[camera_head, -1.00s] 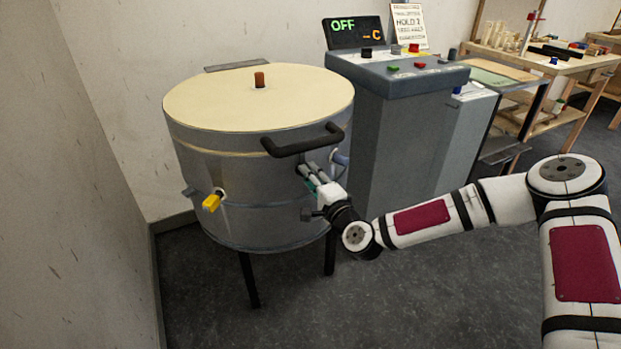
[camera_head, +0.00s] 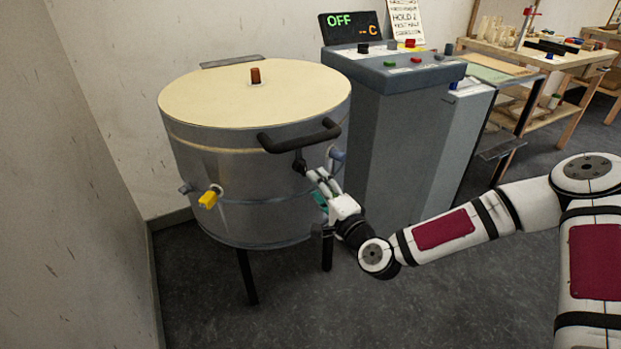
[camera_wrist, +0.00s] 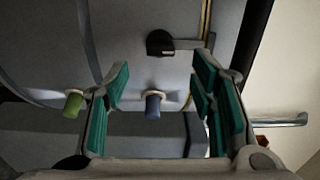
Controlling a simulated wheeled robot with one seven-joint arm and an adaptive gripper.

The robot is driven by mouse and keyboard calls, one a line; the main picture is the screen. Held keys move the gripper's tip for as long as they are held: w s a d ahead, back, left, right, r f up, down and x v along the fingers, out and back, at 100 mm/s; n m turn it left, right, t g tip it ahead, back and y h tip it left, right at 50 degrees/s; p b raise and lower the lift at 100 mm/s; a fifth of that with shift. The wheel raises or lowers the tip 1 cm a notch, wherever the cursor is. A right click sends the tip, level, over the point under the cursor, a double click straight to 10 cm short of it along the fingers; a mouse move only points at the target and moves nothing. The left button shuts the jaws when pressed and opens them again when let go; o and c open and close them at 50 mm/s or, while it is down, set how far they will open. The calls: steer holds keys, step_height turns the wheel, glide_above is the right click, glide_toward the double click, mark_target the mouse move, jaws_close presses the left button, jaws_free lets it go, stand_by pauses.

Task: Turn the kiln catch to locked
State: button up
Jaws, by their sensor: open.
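The kiln (camera_head: 250,180) is a grey drum with a cream lid (camera_head: 240,95) and a black handle (camera_head: 300,137) at its front right. The lid is down. Just below the handle is a small dark catch (camera_head: 300,164). In the wrist view a dark knob with a bar reaching right (camera_wrist: 160,43) looks like this catch, beyond the fingertips. My gripper (camera_head: 316,178) is at the kiln's right front, just below and right of the catch. In the wrist view its green-padded fingers (camera_wrist: 161,85) are apart with nothing held between them.
A yellow plug (camera_head: 208,199) sticks out of the kiln's front left. In the wrist view a blue-grey peg (camera_wrist: 153,105) and a green peg (camera_wrist: 73,104) stick out. A grey control cabinet (camera_head: 385,130) stands close on the right; its display (camera_head: 350,28) reads OFF.

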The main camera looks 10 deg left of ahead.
steer(key=shift+v, duration=2.75)
